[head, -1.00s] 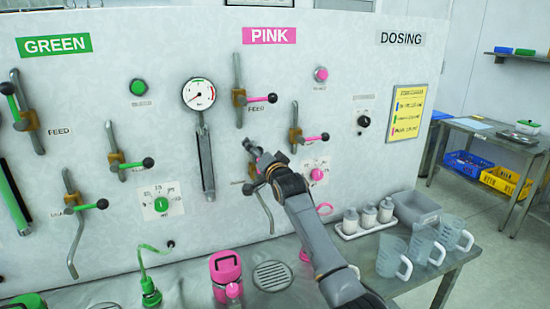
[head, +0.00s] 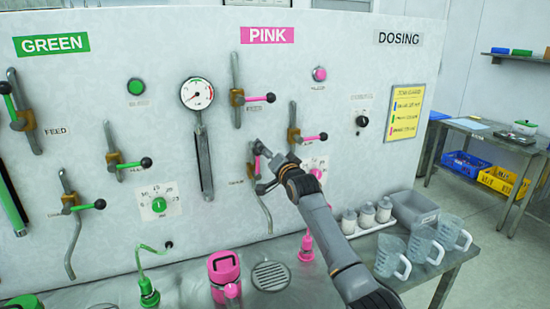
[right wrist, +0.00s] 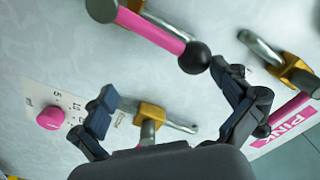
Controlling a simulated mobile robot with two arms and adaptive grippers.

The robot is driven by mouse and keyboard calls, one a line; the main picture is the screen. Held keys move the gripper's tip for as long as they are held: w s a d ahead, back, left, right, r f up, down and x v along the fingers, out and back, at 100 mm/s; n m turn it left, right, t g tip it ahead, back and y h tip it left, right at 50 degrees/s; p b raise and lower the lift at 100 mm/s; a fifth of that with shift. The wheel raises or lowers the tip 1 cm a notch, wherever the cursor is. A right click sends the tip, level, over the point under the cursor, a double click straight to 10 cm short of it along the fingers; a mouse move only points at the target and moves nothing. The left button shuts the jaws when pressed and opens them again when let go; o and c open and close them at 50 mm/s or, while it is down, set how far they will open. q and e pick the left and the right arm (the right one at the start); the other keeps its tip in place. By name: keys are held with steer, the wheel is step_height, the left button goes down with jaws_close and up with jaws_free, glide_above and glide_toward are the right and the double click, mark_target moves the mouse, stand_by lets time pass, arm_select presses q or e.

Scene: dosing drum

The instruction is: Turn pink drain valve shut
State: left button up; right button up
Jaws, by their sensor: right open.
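The pink drain valve's lever (right wrist: 152,28) has a pink sleeve and a black ball end. It shows large at the top of the right wrist view. In the head view a short, roughly upright piece of its pink handle (head: 257,166) shows at the lower left of the pink group, partly hidden by my gripper. Its outlet pipe (head: 264,214) hangs below. My right gripper (right wrist: 172,100) is open, with its fingers apart. The lever lies beside the fingers, not clearly between them; contact cannot be told. My left gripper is not in view.
Another pink valve's brass body (right wrist: 151,112) shows beyond my open fingers, and the pink dial (right wrist: 50,118) is left. The upper pink feed lever (head: 258,98) is above my gripper. A pink container (head: 224,275) and several clear jugs (head: 390,257) stand on the bench.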

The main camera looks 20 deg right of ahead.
steer(key=d+f+b, duration=0.5)
steer(key=f+b, duration=0.1)
steer(key=f, duration=0.2)
steer(key=shift+f, duration=0.4)
stand_by(1.1)
steer(key=shift+b, duration=0.3)
steer(key=shift+f+b, duration=0.4)
steer(key=shift+f, duration=0.2)
